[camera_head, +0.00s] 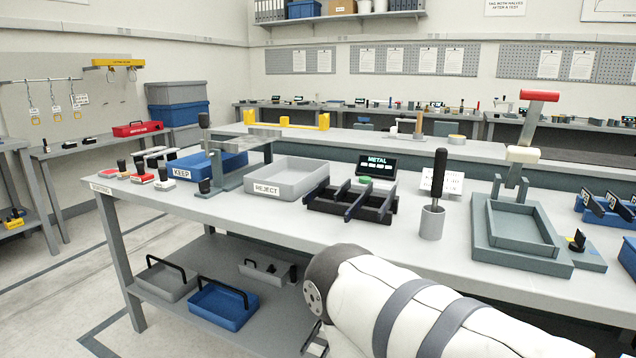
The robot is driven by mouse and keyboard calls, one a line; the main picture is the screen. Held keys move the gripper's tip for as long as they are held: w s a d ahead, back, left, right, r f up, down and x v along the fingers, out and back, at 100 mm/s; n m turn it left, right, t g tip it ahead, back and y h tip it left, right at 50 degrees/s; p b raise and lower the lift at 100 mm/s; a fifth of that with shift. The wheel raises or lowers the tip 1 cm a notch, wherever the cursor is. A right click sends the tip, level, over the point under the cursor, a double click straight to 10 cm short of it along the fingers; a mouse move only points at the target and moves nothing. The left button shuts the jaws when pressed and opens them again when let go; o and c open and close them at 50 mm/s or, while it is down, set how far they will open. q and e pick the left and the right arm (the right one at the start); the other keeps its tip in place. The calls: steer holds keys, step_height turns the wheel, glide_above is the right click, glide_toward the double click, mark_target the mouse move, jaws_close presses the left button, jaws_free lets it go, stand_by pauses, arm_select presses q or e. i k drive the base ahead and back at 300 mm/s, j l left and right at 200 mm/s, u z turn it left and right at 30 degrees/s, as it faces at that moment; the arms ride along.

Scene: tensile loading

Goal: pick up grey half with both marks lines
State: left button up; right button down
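I cannot make out a grey half with mark lines at this size. A grey clamp-like stand (232,170) with dark knobs stands on the table between the KEEP bin and the REJECT tray; a grey bar lies across its top. A black rack (324,203) with dark blue bars and a small green piece (365,180) stands in front of the METAL display (380,165). One white arm of mine with grey bands crosses the lower right, in front of the table. No fingertips of either gripper show.
The blue KEEP bin (207,165) and grey REJECT tray (288,180) stand on the table (250,215). Right of the rack are a grey cup (432,223) with a black-handled tool and a grey press (515,228) with a red-handled lever. Bare tabletop runs along the front edge.

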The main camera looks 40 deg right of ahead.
mark_target(364, 196)
steer(key=i+j+z, duration=0.1)
steer(key=i+z, duration=0.15)
steer(key=i, duration=0.25)
steer(key=i+j+z, duration=0.15)
steer(key=i+z, duration=0.15)
steer(key=i, duration=0.25)
steer(key=i+j+z, duration=0.25)
steer(key=i, duration=0.2)
steer(key=i+j+z, duration=0.3)
steer(key=i+j, duration=0.15)
